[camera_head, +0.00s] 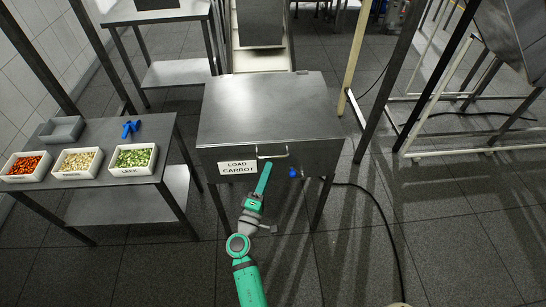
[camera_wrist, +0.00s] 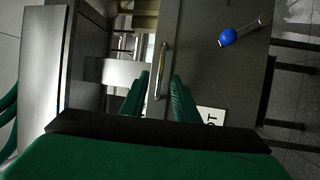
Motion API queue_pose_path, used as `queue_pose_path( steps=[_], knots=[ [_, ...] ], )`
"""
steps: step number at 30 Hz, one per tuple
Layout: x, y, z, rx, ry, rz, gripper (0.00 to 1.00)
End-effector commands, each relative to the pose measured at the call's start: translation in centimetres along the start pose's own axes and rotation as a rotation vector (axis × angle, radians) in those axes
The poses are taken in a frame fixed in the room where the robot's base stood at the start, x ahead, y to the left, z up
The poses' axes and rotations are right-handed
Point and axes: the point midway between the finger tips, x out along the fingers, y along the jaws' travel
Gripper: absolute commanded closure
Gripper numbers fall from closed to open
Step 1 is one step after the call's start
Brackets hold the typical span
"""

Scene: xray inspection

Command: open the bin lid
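The grey metal bin (camera_head: 222,137) stands in the middle of the head view, and its flat lid (camera_head: 265,100) looks shut. A pale bar handle (camera_head: 273,155) is on the front near the lid's edge, beside a "LOAD CARROT" sign (camera_head: 238,167). My gripper (camera_head: 266,165) is just in front of and below the handle. In the wrist view my gripper (camera_wrist: 160,76) has its two green fingers apart, with the handle (camera_wrist: 162,66) showing in the gap between them. No contact with the handle is visible. I cannot tell how deep the handle lies between the fingers.
A blue knob (camera_head: 293,173) is on the bin's front, right of the handle. A table (camera_head: 150,142) at left holds trays of carrot (camera_head: 25,178), pale pieces (camera_head: 75,175) and leek (camera_head: 132,171). A cable (camera_head: 385,215) lies on the floor at right.

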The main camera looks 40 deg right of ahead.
Motion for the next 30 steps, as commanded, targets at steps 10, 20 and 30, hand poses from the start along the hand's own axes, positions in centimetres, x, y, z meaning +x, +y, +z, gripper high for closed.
queue_pose_path(
  steps=[10,20,30],
  knots=[
    [5.6,0.0,0.0,0.000,0.000,0.000,0.72],
    [6.9,-0.1,-0.1,0.001,0.002,-0.002,0.72],
    [6.8,-0.1,0.0,0.001,0.002,-0.002,1.00]
  ],
)
